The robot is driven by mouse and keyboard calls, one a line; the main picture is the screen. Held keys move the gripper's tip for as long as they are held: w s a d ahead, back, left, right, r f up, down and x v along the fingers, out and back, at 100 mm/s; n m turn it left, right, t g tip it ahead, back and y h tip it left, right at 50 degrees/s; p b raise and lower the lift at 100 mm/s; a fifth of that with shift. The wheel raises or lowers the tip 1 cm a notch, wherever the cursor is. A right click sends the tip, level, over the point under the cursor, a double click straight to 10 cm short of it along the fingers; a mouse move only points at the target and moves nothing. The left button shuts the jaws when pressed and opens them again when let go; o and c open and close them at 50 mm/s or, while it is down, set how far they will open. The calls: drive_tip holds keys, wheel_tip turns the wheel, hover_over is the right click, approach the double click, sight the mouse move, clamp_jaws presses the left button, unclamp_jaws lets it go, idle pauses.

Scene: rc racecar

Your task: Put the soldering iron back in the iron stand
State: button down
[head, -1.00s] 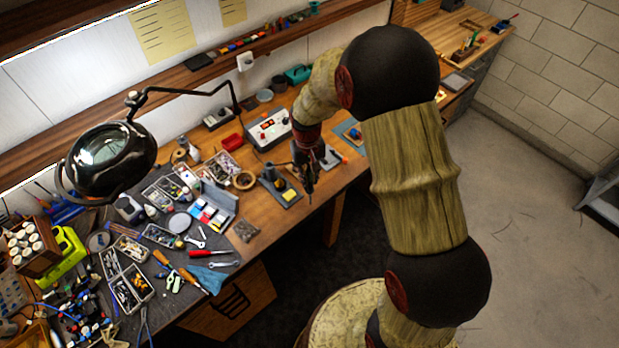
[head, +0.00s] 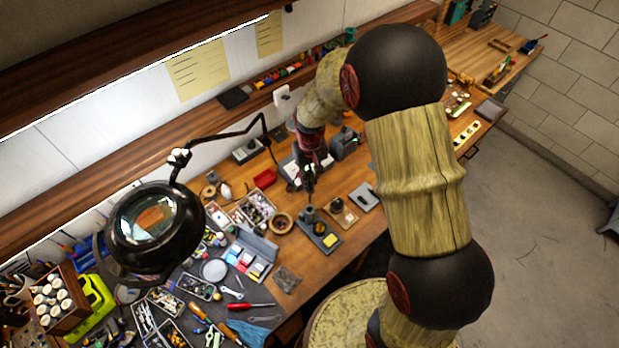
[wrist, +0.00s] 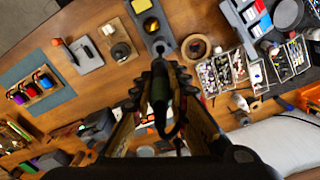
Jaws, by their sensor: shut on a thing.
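The iron stand (head: 318,235) is a grey base with a yellow sponge and a dark holder, on the wooden bench in the head view. In the wrist view, the stand (wrist: 158,40) is at the top centre, just beyond my fingertips. My gripper (head: 308,182) points down above the stand and is shut on the soldering iron. In the wrist view, my gripper (wrist: 160,78) has the iron's dark handle (wrist: 160,92) between its fingers, with a cable curling from it. The iron's tip is hard to make out; I cannot tell whether it touches the holder.
A tape roll (head: 281,223) and parts trays lie left of the stand. A small round tin on a wooden block (head: 340,211) and a grey plate (head: 364,197) are close on its right. A lamp (head: 155,225) stands at the left. The wall and shelf are behind.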

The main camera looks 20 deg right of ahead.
sight(310, 200)
drive_tip(key=shift+w+f, duration=0.1)
drive_tip(key=shift+f, duration=0.05)
drive_tip(key=shift+f+b, duration=0.5)
drive_tip(key=shift+f, duration=0.3)
drive_tip(key=shift+f+b, duration=0.35)
drive_tip(key=shift+f, duration=0.75)
drive_tip(key=shift+f+b, duration=0.35)
drive_tip(key=shift+b, duration=0.3)
drive_tip(key=shift+f, duration=0.35)
drive_tip(key=shift+f+b, duration=3)
drive_tip(key=shift+f, duration=1)
drive_tip(key=c, duration=1.7)
unclamp_jaws()
